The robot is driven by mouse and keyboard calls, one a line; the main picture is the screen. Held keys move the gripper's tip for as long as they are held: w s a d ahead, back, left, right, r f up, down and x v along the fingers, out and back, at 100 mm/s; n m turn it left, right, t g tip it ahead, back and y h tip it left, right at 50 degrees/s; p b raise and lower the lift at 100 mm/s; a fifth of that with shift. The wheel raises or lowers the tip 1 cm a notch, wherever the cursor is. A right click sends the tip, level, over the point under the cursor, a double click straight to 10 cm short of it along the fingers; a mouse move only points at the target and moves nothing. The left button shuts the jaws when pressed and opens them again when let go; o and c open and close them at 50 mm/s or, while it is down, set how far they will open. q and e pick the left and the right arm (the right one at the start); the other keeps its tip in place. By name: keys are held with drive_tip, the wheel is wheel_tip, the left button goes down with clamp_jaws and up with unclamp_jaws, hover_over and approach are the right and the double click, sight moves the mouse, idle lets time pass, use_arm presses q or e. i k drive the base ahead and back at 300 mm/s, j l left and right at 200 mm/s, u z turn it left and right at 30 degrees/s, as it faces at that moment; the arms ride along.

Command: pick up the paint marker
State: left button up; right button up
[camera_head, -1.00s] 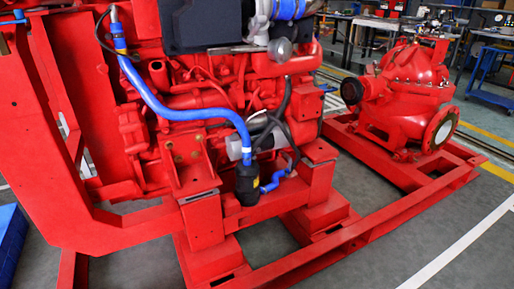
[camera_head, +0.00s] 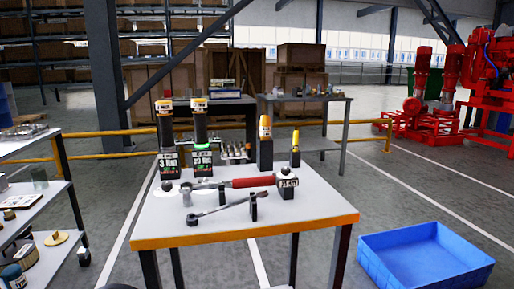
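A worktable (camera_head: 160,228) with a pale grey top and orange front edge stands in the middle of the camera_head view. A slim upright yellow and black item (camera_head: 295,150) at its back right looks like the paint marker, though it is too small to be sure. Neither of my grippers is in view.
Two black bottles with orange caps (camera_head: 164,120) (camera_head: 199,118) stand at the table's back left. A red-handled wrench (camera_head: 250,182) and a ratchet (camera_head: 222,209) lie in front. A blue crate (camera_head: 425,262) is on the floor right; a shelf cart (camera_head: 30,190) stands left.

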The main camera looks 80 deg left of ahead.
sight(296, 135)
drive_tip(key=u, duration=2.5)
drive_tip(key=i+l+u, duration=0.1)
drive_tip(key=i, duration=0.1)
